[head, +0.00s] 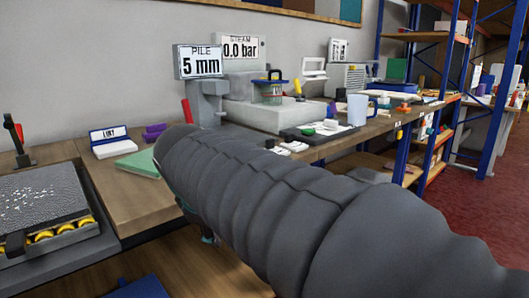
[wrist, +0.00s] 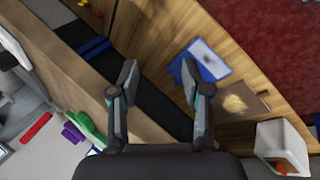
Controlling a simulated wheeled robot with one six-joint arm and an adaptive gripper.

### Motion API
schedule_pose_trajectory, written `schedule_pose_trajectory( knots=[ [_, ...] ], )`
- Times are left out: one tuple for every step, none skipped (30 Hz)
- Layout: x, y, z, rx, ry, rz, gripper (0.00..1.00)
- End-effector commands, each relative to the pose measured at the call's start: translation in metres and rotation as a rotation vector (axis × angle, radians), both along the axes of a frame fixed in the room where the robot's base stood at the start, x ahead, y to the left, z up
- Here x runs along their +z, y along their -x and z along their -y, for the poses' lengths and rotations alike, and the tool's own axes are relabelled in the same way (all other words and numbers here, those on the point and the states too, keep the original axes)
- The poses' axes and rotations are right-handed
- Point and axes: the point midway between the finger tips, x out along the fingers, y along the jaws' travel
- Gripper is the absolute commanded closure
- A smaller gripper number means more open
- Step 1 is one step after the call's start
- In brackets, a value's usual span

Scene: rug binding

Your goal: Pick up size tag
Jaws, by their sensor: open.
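My gripper (wrist: 159,76) is open in the wrist view, with nothing between its two fingers. It hangs above a dark strip beside the wooden bench edge (wrist: 80,72). In the head view my grey-sleeved arm hides nearly all of the gripper. I cannot make out a size tag for certain in either view. Small white pieces (head: 295,146) lie on the bench in the head view, too small to identify.
A brown square with a tan heap (wrist: 238,104) and a white bin (wrist: 282,140) lie to the right in the wrist view.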

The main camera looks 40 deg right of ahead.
Motion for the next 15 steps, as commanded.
schedule_pose_trajectory(
  knots=[
    [0.012,-0.019,0.014,0.055,0.082,-0.046,0.52],
    [0.019,-0.028,0.022,0.088,0.128,-0.075,0.52],
    [0.028,-0.039,0.031,0.129,0.185,-0.111,0.52],
    [0.035,-0.047,0.037,0.156,0.225,-0.137,0.52],
    [0.041,-0.055,0.043,0.183,0.264,-0.165,0.52],
    [0.049,-0.065,0.051,0.217,0.314,-0.202,0.52],
    [0.054,-0.072,0.057,0.242,0.35,-0.232,0.52],
    [0.06,-0.08,0.063,0.266,0.386,-0.262,0.52],
    [0.068,-0.09,0.072,0.298,0.436,-0.304,0.52],
    [0.074,-0.098,0.078,0.32,0.47,-0.337,0.52],
    [0.079,-0.106,0.084,0.344,0.507,-0.373,0.52],
    [0.087,-0.116,0.092,0.372,0.554,-0.423,0.52],
    [0.092,-0.124,0.098,0.394,0.588,-0.462,0.52],
    [0.097,-0.132,0.104,0.414,0.621,-0.502,0.52],
    [0.104,-0.142,0.112,0.44,0.664,-0.557,0.52]
  ],
)
